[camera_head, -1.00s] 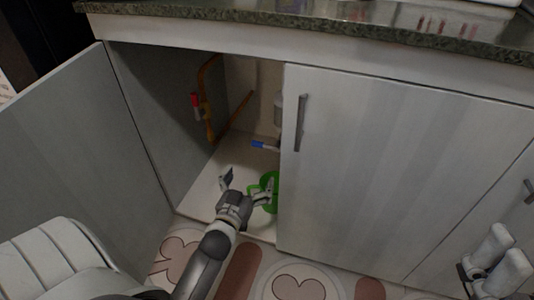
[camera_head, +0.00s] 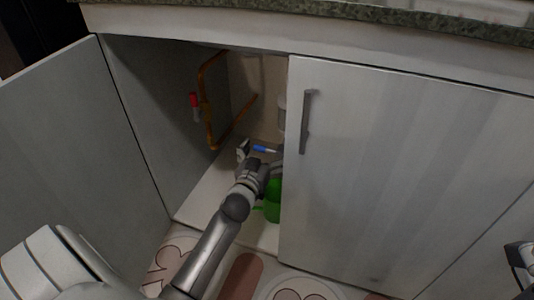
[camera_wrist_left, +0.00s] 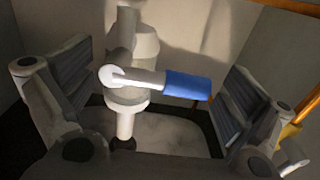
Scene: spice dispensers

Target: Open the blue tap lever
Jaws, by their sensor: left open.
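The blue tap lever (camera_head: 262,149) is inside the open cabinet, near the back. In the left wrist view the lever (camera_wrist_left: 187,86) points sideways to the right from a white valve (camera_wrist_left: 128,78) on an upright pipe. My left gripper (camera_head: 260,157) is inside the cabinet, close in front of the lever. In the wrist view its open fingers (camera_wrist_left: 158,92) stand on both sides of the valve and lever, with a gap between the lever's tip and the right finger. I see no clear contact. A part of my right arm (camera_head: 520,262) shows at the right edge; its fingers cannot be made out.
A green container (camera_head: 272,206) stands on the cabinet floor beside my left gripper. An orange pipe (camera_head: 209,110) with a red lever (camera_head: 194,105) runs along the left inside. The left door (camera_head: 75,150) is open; the right door (camera_head: 380,170) is shut.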

